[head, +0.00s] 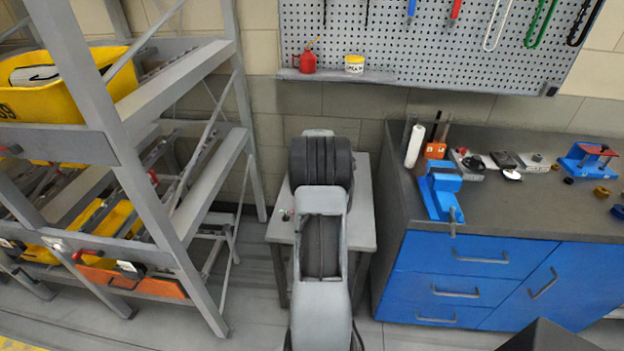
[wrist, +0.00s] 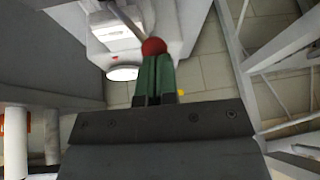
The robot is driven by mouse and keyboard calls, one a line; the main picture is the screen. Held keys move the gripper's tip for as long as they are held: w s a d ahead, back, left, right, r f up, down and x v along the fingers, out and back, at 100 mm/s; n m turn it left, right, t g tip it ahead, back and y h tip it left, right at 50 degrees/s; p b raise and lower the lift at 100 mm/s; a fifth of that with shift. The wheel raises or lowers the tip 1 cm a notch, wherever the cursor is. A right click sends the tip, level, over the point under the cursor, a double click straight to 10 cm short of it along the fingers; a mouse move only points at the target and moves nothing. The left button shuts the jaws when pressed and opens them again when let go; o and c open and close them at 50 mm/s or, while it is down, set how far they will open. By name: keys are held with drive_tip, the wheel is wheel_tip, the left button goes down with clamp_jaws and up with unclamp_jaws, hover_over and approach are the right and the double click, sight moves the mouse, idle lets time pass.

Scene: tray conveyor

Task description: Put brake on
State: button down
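A red ball knob (wrist: 153,47) on a thin grey rod (wrist: 126,22) shows in the wrist view. The rod runs from the knob to the upper left. It looks like a lever, and its base is out of frame. My gripper (wrist: 157,60) has green fingers that lie close together with a thin dark line between them. Their tips are right at the knob and seem to touch it. No part of the knob shows between the fingers. In the head view my arm hides the gripper, and I cannot surely make out this lever there.
A grey rack (head: 230,160) with yellow bins (head: 115,70) and red-tipped handles stands at left. A grey table (head: 360,205) is behind my arm. A blue-drawer workbench (head: 480,250) with a blue vise (head: 440,190) stands at right. Floor shows between rack and table.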

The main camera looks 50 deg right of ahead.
drive_tip(key=a+r, duration=0.5)
drive_tip(key=r, duration=0.5)
drive_tip(key=shift+a+r, duration=0.35)
drive_tip(key=shift+s, duration=0.1)
idle(0.4)
drive_tip(key=s+a+n+y, duration=0.2)
drive_tip(key=s+a+n, duration=0.3)
drive_tip(key=a, duration=1.4)
drive_tip(key=s+a+r+n+y, duration=0.1)
drive_tip(key=s+a+n, duration=0.4)
drive_tip(key=a, duration=1.4)
drive_tip(key=s, duration=0.4)
drive_tip(key=shift+a+r+y, duration=0.15)
drive_tip(key=shift+a+y, duration=0.1)
drive_tip(key=shift+y, duration=0.15)
